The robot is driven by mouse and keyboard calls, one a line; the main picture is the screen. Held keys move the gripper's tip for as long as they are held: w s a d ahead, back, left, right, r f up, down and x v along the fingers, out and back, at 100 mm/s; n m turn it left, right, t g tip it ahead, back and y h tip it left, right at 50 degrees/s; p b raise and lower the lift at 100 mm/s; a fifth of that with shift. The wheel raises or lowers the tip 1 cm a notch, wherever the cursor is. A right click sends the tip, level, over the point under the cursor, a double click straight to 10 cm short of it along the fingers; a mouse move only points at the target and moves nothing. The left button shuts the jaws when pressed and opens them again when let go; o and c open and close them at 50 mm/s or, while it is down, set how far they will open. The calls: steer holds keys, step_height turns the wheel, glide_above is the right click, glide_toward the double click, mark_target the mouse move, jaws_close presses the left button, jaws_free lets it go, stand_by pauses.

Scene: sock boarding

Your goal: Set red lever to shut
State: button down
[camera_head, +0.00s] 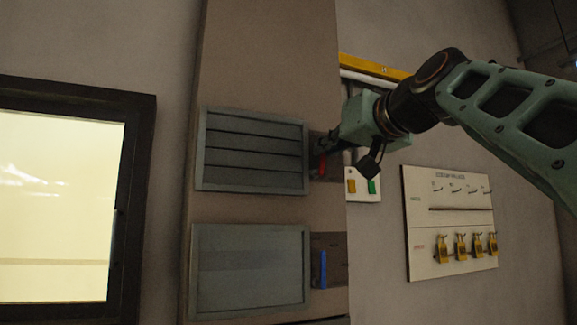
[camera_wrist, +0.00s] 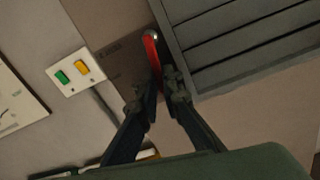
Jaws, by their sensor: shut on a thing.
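The red lever (camera_wrist: 151,51) sits on a dark plate beside a louvred vent (camera_wrist: 245,45). In the wrist view its far end is at the top, and its lower part runs down between my fingers. My gripper (camera_wrist: 163,88) is shut on the red lever. In the head view the red lever (camera_head: 322,165) shows as a small red strip beside the upper vent (camera_head: 252,152), partly hidden by my gripper (camera_head: 322,148). The vent's slats are visible with dark lines between them. The plate's lettering is too blurred to read.
Below, a blue lever (camera_head: 323,269) stands upright beside a second, flat-faced vent (camera_head: 250,268). A board with several yellow padlocks (camera_head: 450,222) hangs further right. A bright window (camera_head: 60,205) is at left.

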steer(key=shift+s+a+n, duration=0.15)
steer(key=shift+a+n, duration=0.25)
steer(key=shift+n, duration=0.7)
steer(key=c, duration=2.1)
jaws_free()
steer(key=v, duration=1.2)
steer(key=shift+r, duration=0.1)
